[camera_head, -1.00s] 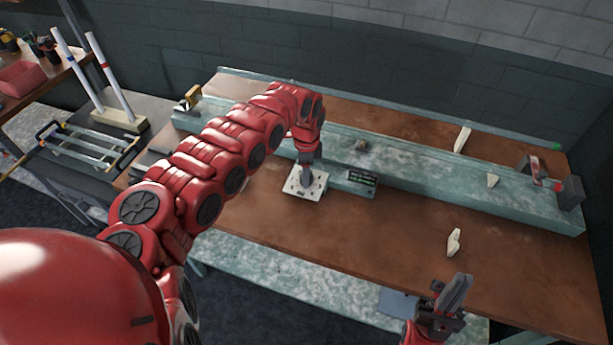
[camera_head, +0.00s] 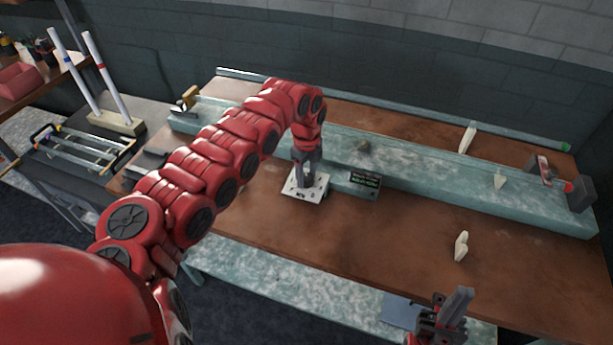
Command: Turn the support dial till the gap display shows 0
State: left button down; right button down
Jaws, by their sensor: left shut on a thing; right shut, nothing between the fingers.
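The support dial sits on a small white plate (camera_head: 318,192) on the brown bench. My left gripper (camera_head: 303,184) points down over this plate and is shut on the dial, which its fingers mostly hide. The gap display (camera_head: 365,183) is a small dark box with green text just right of the plate. Its text is too small to read. My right gripper (camera_head: 455,308) is shut and empty at the bench's front edge, low in the view, away from the dial.
A long pale green beam (camera_head: 430,172) runs across the bench (camera_head: 400,232) behind the plate. Pale wedge-like pieces stand on the beam and one (camera_head: 461,246) on the bench. A rack with glass tubes (camera_head: 85,150) is at the left. The bench's front middle is clear.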

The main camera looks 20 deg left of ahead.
dwell(0.5)
pick_arm(q)
jog(key=shift+c, duration=1.5)
grip_release()
notch_tip(320, 180, up, 12)
jog(key=b, duration=0.3)
notch_tip(320, 180, up, 5)
send_over(307, 176)
jog(key=shift+s+r, duration=0.1)
jog(key=shift+r, duration=0.1)
jog(key=shift+f, duration=0.1)
